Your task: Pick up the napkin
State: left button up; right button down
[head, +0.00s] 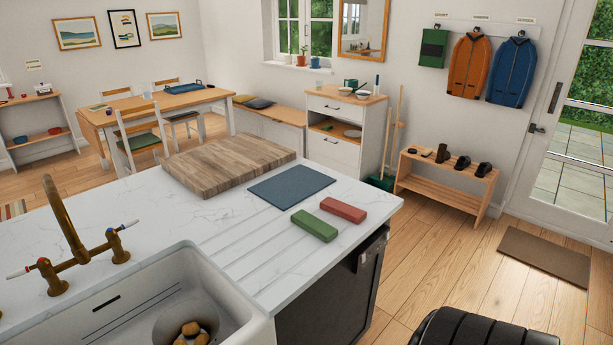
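A flat dark blue-grey rectangle (290,186) lies on the white marble counter (225,222), to the right of a wooden cutting board. It looks like a folded napkin or a thin mat; I cannot tell which. No other thing in view is clearly a napkin. Neither of my grippers is in view.
A green block (314,226) and a red block (343,210) lie near the counter's right edge. The thick cutting board (228,165) lies behind. A brass tap (72,240) and white sink (180,300) are at front left.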

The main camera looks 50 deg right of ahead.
aim_at(326, 232)
jog(key=z, duration=1.65)
jog(key=i+l+u, duration=0.1)
jog(key=l, duration=0.2)
jog(key=i+l+u, duration=0.1)
jog(key=i+l, duration=0.15)
jog(key=i+l+u, duration=0.1)
jog(key=l, duration=0.35)
jog(key=i+l+u, duration=0.1)
jog(key=l, duration=0.25)
jog(key=i+l+u, duration=0.1)
jog(key=l, duration=0.25)
jog(key=i+l+u, duration=0.1)
jog(key=l, duration=0.3)
jog(key=i, duration=0.1)
